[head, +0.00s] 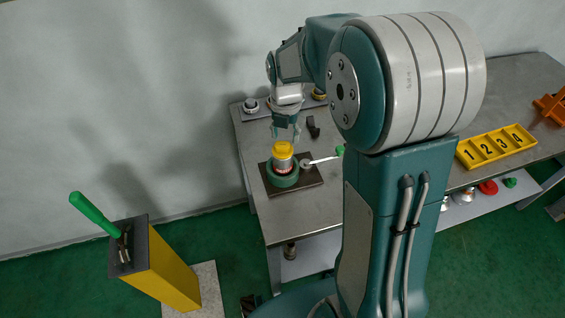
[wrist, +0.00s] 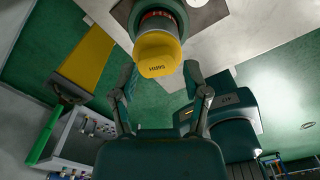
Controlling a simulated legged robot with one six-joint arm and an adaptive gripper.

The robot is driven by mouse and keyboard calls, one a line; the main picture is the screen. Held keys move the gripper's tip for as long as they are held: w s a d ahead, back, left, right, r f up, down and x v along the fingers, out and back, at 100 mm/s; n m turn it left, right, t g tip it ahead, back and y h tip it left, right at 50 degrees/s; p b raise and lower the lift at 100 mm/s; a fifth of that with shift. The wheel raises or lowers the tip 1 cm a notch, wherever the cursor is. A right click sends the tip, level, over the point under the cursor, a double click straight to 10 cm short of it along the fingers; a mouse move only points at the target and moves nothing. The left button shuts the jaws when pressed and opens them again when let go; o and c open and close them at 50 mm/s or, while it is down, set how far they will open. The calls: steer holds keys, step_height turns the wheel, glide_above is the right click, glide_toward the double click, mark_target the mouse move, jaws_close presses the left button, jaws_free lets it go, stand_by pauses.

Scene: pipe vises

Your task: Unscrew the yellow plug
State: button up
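The yellow plug (head: 283,149) sits on top of a short upright metal pipe (head: 283,165), which stands in a round green vise (head: 282,181) on a dark plate on the table. My gripper (head: 286,137) points down just above the plug in the head view. In the wrist view the plug (wrist: 158,56) shows close up, with raised lettering on its end face. My gripper (wrist: 160,70) is open there, one finger on each side of the plug's lower edge. I cannot tell whether either fingertip touches it.
The vise's lever with a green tip (head: 325,159) sticks out to the right. A yellow tray (head: 497,146) numbered 1 to 4 is on the right of the table (head: 225,215). A yellow post (head: 163,272) with a green handle (head: 95,213) stands at the left.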

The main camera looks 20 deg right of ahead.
steer(key=m, duration=0.4)
steer(key=shift+s+d+m, duration=0.1)
steer(key=shift+s+m, duration=0.1)
steer(key=shift+m, duration=0.2)
steer(key=m, duration=0.3)
steer(key=shift+s, duration=0.15)
steer(key=m, duration=0.4)
steer(key=shift+s, duration=0.15)
steer(key=m, duration=0.4)
steer(key=shift+s, duration=0.2)
steer(key=m, duration=0.4)
steer(key=shift+s+a+m, duration=0.1)
steer(key=shift+a+m, duration=0.2)
steer(key=shift+m, duration=0.1)
steer(key=m, duration=0.4)
steer(key=shift+a, duration=0.2)
steer(key=m, duration=0.4)
steer(key=shift+a+m, duration=0.2)
steer(key=shift+m, duration=0.1)
steer(key=shift+a+m, duration=0.15)
steer(key=shift+m, duration=1.55)
